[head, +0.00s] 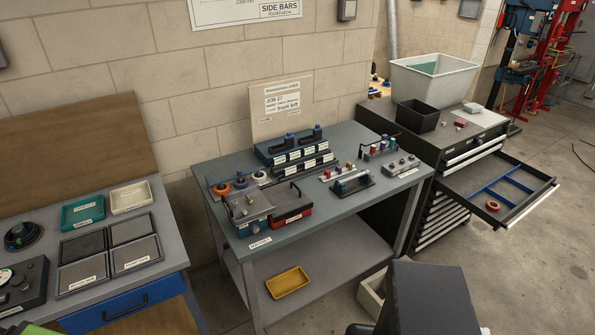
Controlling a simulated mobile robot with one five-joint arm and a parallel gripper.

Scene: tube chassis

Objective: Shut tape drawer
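The open drawer (470,190) sticks out from the dark tool cabinet (440,195) at the right of the head view. It is pulled well out towards the right and front. Its light front edge (533,207) faces the lower right. Inside it are blue dividers (505,183) and a red-orange ring (493,206) that looks like a tape roll. My gripper is not in view, so its state does not show.
The cabinet top carries a black bin (417,116) and a large pale bin (435,78). A grey workbench (215,185) with several fixtures stands left of the cabinet. A pale box (370,300) is on the floor. Open floor (550,270) lies right and front of the drawer.

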